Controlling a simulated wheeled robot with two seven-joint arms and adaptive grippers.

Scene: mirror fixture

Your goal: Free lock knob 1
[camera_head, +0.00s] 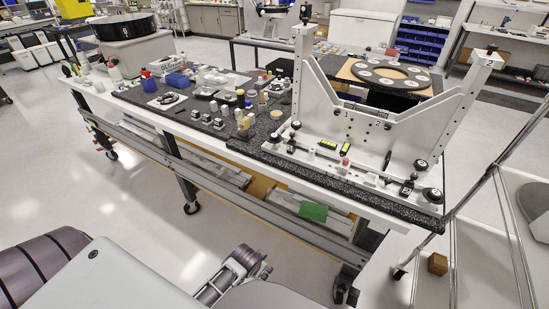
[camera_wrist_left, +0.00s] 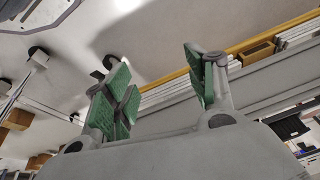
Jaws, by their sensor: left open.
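The white mirror fixture (camera_head: 330,108) stands on the dark bench top at the right of the head view, upright between two posts. Its front plate has small dark knobs near the labels 1 and 2; knob 1 (camera_head: 337,112) is beside the label 1. Whether it is locked is too small to tell. My left gripper (camera_head: 252,262) is low in front of the bench, well apart from the fixture. In the left wrist view its green-padded fingers (camera_wrist_left: 160,88) are spread with nothing between them. My right gripper is not in view.
A round dark plate with holes (camera_head: 391,76) lies behind the front plate. Black knobs and a red-topped piece (camera_head: 345,163) stand on the fixture's base. Bottles and small parts crowd the bench's left half. A metal rail frame (camera_head: 497,190) stands at the right. Floor left of my gripper is clear.

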